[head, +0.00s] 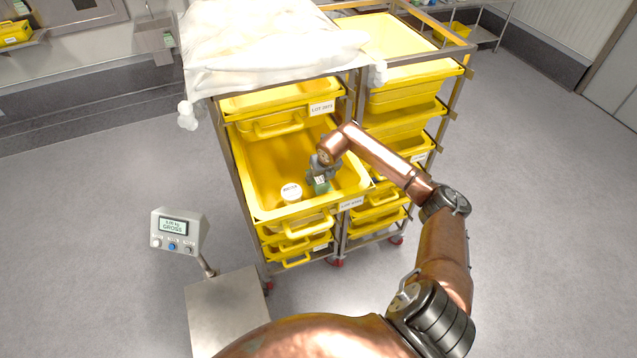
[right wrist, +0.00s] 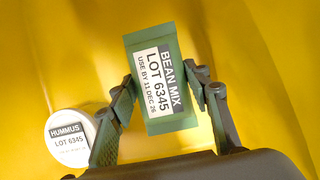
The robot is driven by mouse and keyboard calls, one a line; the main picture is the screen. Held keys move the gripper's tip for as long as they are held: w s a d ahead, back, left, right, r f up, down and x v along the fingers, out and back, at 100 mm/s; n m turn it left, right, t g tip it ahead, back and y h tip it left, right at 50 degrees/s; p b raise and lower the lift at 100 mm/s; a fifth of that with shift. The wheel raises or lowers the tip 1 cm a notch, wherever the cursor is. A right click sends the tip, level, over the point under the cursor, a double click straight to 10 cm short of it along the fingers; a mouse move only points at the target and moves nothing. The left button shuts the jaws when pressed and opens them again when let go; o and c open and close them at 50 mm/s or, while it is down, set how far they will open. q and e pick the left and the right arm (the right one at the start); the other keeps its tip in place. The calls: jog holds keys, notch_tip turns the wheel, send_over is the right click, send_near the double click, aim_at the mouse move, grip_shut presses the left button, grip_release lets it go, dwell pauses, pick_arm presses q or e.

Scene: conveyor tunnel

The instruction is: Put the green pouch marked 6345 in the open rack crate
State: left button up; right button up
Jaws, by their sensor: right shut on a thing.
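The green pouch (right wrist: 151,118) has a white label reading BEAN MIX, LOT 6345. My right gripper (head: 322,174) is shut on the pouch, with one finger at each side of it in the right wrist view (right wrist: 164,88). In the head view the pouch (head: 319,187) hangs over the inside of the open yellow rack crate (head: 262,150), toward its right front part. I cannot tell whether it touches the crate floor. The crate is pulled out of the rack. My left gripper is not in view.
A white hummus tub (head: 291,192), marked LOT 6345 in the right wrist view (right wrist: 68,137), stands in the crate left of the pouch. Other yellow crates fill the metal rack. A white sheet (head: 265,45) covers its top left. A scale (head: 180,232) stands at front left.

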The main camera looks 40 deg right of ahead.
aim_at(319, 183)
notch_tip(319, 183, down, 2)
jog(key=shift+s+f+p, duration=0.1)
jog(key=shift+f+p, duration=0.05)
jog(key=shift+p, duration=0.25)
jog(key=shift+f, duration=0.35)
jog(key=shift+f, duration=0.1)
jog(key=o, duration=1.7)
